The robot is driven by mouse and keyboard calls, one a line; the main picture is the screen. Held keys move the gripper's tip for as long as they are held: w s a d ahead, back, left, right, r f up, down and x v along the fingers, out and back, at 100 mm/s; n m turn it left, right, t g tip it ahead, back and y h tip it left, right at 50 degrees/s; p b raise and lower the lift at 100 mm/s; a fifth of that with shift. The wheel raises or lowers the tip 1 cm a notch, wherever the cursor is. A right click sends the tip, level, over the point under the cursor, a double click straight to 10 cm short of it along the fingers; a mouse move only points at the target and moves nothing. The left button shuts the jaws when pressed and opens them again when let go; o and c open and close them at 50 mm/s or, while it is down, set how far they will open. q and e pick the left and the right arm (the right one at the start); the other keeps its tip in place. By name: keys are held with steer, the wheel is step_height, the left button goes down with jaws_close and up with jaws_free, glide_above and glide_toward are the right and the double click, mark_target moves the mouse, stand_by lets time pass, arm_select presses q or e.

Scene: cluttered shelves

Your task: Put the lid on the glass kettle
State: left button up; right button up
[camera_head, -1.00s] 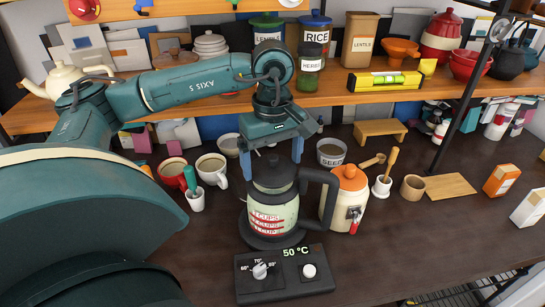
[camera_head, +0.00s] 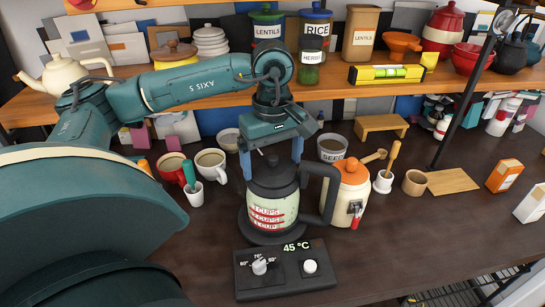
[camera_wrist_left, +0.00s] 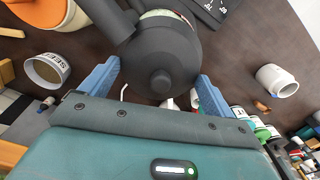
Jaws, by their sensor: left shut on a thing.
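The glass kettle (camera_head: 268,210) stands upright on its black base, with red cup markings and a dark handle on its right. It is partly seen in the wrist view (camera_wrist_left: 168,13). The dark round lid (camera_head: 271,174) is at the kettle's mouth, roughly level and centred; I cannot tell whether it is fully seated. The lid with its knob fills the middle of the wrist view (camera_wrist_left: 160,62). My left gripper (camera_head: 272,172) comes down from above, its blue fingers on either side of the lid and shut on it. My right gripper is not in view.
A control panel (camera_head: 286,285) reading 45 °C lies in front. An orange-lidded jar (camera_head: 350,185) stands close right of the handle. Cups (camera_head: 211,163) and a white pot with a green-handled tool (camera_head: 194,193) are left. The shelf (camera_head: 345,90) runs behind.

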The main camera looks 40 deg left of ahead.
arm_select(q)
steer(key=shift+f, duration=0.35)
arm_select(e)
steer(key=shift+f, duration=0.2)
arm_select(q)
steer(key=o, duration=0.7)
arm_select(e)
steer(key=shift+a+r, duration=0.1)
arm_select(q)
step_height(320, 180, up, 2)
steer(key=shift+w+b, duration=0.1)
steer(key=shift+b, duration=0.2)
step_height(320, 180, up, 6)
steer(key=shift+r, duration=0.1)
step_height(320, 180, up, 5)
steer(key=p, duration=0.2)
steer(key=shift+p, duration=0.3)
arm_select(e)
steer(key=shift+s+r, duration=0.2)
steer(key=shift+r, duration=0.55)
